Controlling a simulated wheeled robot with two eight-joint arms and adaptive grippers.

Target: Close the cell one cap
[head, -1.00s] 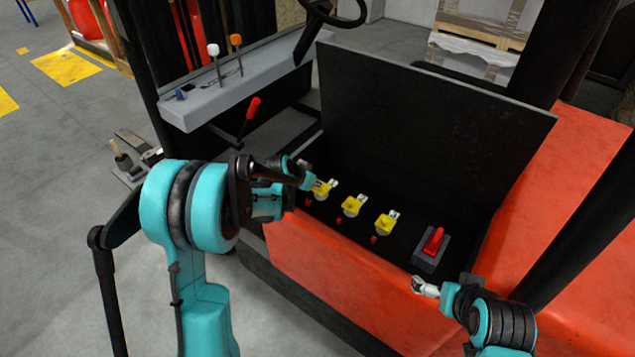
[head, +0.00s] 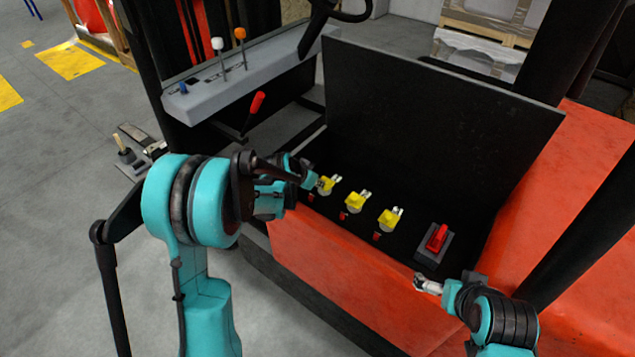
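Three yellow caps stand in a row in the open dark compartment of the orange truck: the left one (head: 326,185), the middle one (head: 354,202) and the right one (head: 389,219). Each has a pale piece beside it; whether each cap is open or shut is too small to tell. My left gripper (head: 313,180) is at the left cap, its tip right beside or touching it. Its fingers are partly hidden by its own links. My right gripper (head: 427,286) is over the compartment's front edge, below the red switch, apart from the caps.
A red switch on a grey base (head: 436,243) sits right of the caps. A large black lid (head: 440,115) stands raised behind them. A lever console (head: 235,85) and a red-handled lever (head: 256,103) are at the upper left. Grey floor lies left.

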